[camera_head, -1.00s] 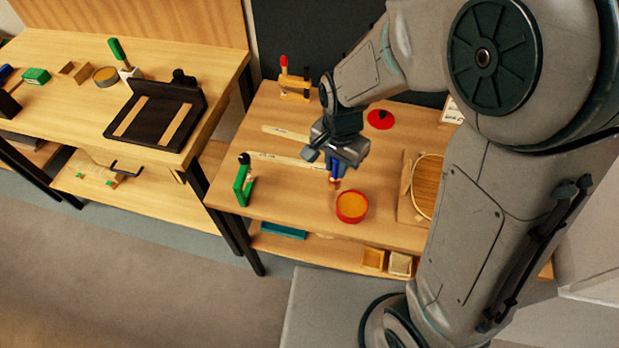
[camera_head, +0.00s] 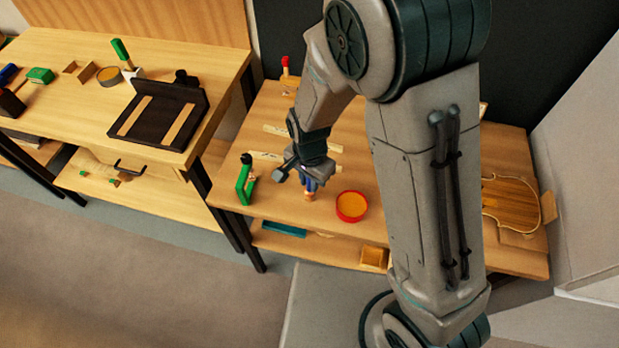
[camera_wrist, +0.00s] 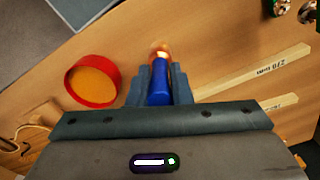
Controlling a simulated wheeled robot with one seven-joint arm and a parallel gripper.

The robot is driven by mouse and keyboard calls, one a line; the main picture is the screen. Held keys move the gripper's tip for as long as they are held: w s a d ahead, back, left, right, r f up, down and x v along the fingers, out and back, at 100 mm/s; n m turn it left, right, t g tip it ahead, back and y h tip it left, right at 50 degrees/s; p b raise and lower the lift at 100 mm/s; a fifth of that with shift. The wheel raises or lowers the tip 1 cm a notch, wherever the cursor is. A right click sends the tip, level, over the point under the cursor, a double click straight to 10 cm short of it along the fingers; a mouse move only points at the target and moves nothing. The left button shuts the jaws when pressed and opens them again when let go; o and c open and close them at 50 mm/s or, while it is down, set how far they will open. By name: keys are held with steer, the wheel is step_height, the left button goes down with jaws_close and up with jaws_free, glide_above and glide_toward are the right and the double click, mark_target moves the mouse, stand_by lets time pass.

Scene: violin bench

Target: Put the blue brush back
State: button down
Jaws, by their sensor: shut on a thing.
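The blue brush (camera_wrist: 158,88) is held between the two fingers of my gripper (camera_wrist: 160,80) in the wrist view. Its blue handle lies between the fingers and its orange-brown end points away from the wrist. In the head view the blue brush (camera_head: 310,185) hangs under my gripper (camera_head: 308,176), over the right-hand bench (camera_head: 400,243). I cannot tell whether its tip touches the bench top. A red round tin (camera_head: 351,206) with orange contents stands to the right of the brush. It also shows in the wrist view (camera_wrist: 93,80).
A green clamp (camera_head: 244,182) stands at the bench's left side. Labelled wood strips (camera_wrist: 265,72) lie near my gripper. A violin body (camera_head: 512,205) lies at the right. The left bench (camera_head: 60,62) holds a black stand (camera_head: 160,115), a round tin (camera_head: 110,75) and a green block (camera_head: 40,75).

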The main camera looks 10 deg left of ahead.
steer(key=shift+f, duration=0.15)
steer(key=c, duration=1.7)
jaws_free()
steer(key=shift+f, duration=0.1)
steer(key=shift+c, duration=0.2)
steer(key=o, duration=0.4)
steer(key=shift+r, duration=0.2)
step_height(320, 180, up, 12)
steer(key=shift+r, duration=0.1)
